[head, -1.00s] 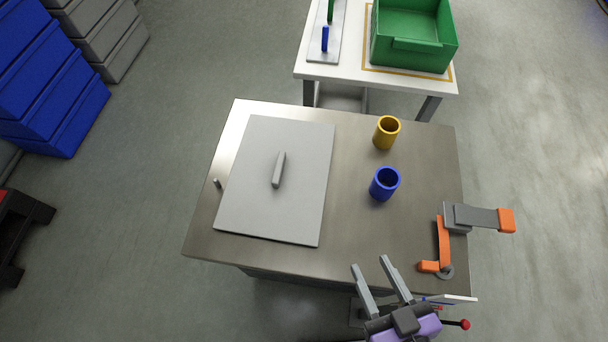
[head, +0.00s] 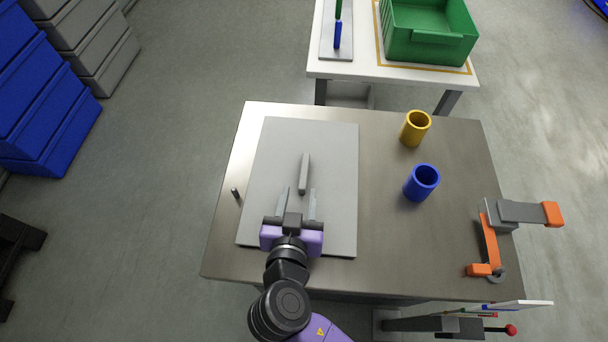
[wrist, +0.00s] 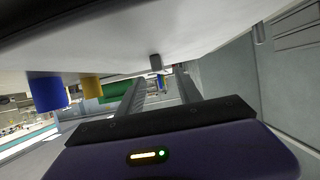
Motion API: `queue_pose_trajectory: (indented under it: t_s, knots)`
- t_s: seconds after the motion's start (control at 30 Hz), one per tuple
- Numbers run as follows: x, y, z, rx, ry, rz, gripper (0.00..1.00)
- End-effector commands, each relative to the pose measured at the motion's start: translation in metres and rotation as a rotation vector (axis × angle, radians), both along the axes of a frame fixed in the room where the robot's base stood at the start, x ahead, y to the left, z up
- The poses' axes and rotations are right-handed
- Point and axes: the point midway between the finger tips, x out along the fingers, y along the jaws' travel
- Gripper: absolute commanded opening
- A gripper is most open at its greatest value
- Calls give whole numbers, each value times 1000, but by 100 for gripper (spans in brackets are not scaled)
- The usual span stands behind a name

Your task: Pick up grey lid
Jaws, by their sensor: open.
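The grey lid (head: 335,215) is a flat square plate lying on the left part of the metal worktable, with a raised bar handle (head: 304,174) at its middle. My gripper (head: 297,192) is over the near half of the lid, with its two fingers apart and pointing toward the handle. The fingers are empty, and the handle lies just beyond the fingertips. In the wrist view the handle (wrist: 156,62) shows ahead, above the gap between the fingers (wrist: 160,88). The wrist view is tilted, and the exact height over the lid is hard to tell.
A yellow cylinder (head: 415,129) and a blue cylinder (head: 422,183) stand right of the lid. An orange and grey clamp (head: 490,240) is at the table's right edge. A small peg (head: 235,193) stands left of the lid. A green bin (head: 428,35) is on the white table behind.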

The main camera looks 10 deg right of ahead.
Motion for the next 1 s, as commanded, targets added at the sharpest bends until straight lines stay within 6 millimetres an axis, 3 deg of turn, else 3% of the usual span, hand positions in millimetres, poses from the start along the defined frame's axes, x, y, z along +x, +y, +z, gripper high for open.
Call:
queue_pose_trajectory:
  t_s: [0.53, 0.83, 0.87, 1.0]
  knots:
    - [61, -15, -18, 0, 2, 0, 42]
    - [66, -16, -21, 0, 3, 1, 42]
    - [66, -16, -21, 0, 3, 1, 40]
    - [66, -16, -21, 0, 3, 1, 12]
